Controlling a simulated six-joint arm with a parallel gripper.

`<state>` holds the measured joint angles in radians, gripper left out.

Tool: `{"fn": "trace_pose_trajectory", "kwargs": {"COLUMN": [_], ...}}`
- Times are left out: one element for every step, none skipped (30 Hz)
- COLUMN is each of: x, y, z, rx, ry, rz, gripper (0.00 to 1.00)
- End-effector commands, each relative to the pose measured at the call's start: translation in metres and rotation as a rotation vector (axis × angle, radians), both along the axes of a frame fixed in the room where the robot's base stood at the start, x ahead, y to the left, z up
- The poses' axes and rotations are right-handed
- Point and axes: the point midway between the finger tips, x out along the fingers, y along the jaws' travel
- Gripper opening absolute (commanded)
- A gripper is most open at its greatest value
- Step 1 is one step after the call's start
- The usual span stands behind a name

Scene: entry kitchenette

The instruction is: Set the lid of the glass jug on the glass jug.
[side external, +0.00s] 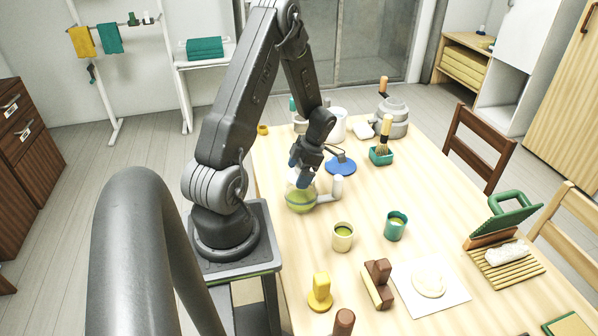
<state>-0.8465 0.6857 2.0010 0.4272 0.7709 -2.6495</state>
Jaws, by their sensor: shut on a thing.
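The glass jug (301,201) stands on the table near my arm, with green-yellow liquid in it and a pale handle sticking out to the right. My gripper (303,180) points down right over the mouth of the jug. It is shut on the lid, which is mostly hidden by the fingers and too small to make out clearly. I cannot tell whether the lid touches the jug's rim.
A blue round mat (341,164) lies behind the jug. A cream cup (343,237) and a teal cup (395,226) stand in front and to the right. A brush stands in a green holder (381,155). A grey pot (391,120) is farther back.

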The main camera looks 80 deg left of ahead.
Motion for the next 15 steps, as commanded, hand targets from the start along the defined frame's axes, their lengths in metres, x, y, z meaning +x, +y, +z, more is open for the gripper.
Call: {"fn": "trace_pose_trajectory", "kwargs": {"x": [0.0, 0.0, 0.0, 0.0, 0.0, 0.0, 0.0, 0.0, 0.0001, 0.0001, 0.0001, 0.0003, 0.0002, 0.0003, 0.0003], "y": [0.0001, 0.0001, 0.0001, 0.0001, 0.0, 0.0001, 0.0001, 0.0001, 0.0001, 0.0002, 0.0002, 0.0002, 0.0003, 0.0003, 0.0003], "z": [-0.0002, -0.0005, -0.001, -0.0015, -0.002, -0.0027, -0.0033, -0.0038, -0.0046, -0.0051, -0.0057, -0.0064, -0.007, -0.0076, -0.0084], "rx": [0.0, 0.0, 0.0, 0.0, 0.0, 0.0, 0.0, 0.0, 0.0, 0.0, 0.0, 0.0, 0.0, 0.0, 0.0], "ry": [0.0, 0.0, 0.0, 0.0, 0.0, 0.0, 0.0, 0.0, 0.0, 0.0, 0.0, 0.0, 0.0, 0.0, 0.0], "rz": [0.0, 0.0, 0.0, 0.0, 0.0, 0.0, 0.0, 0.0, 0.0, 0.0, 0.0, 0.0, 0.0, 0.0, 0.0], "gripper": [0.66, 0.66, 0.66, 0.66, 0.66, 0.66, 0.66, 0.66, 0.66, 0.66, 0.66, 0.66, 0.66, 0.66, 0.66]}}
